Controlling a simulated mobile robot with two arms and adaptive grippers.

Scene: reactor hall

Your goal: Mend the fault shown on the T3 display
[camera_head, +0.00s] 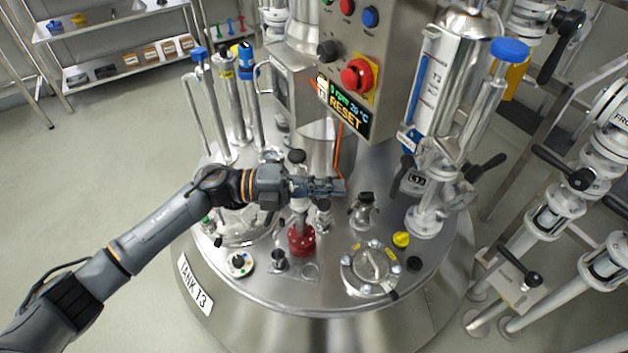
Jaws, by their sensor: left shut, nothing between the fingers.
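The T3 display (343,108) is lit on the grey control box and reads "0 rpm 20 °C" and "RESET". On the same box are a red knob on a yellow plate (356,75), a black knob (328,51), a red button (347,6) and a blue button (370,16). The tank (330,290) below carries the label "TANK T3" (195,284). My left gripper (342,187) is shut and empty, above the tank lid and below the display. It hides part of the fittings behind it. My right gripper is not in view.
Pipes and valves crowd the right. Shelves (130,60) stand back left. The floor at left is clear.

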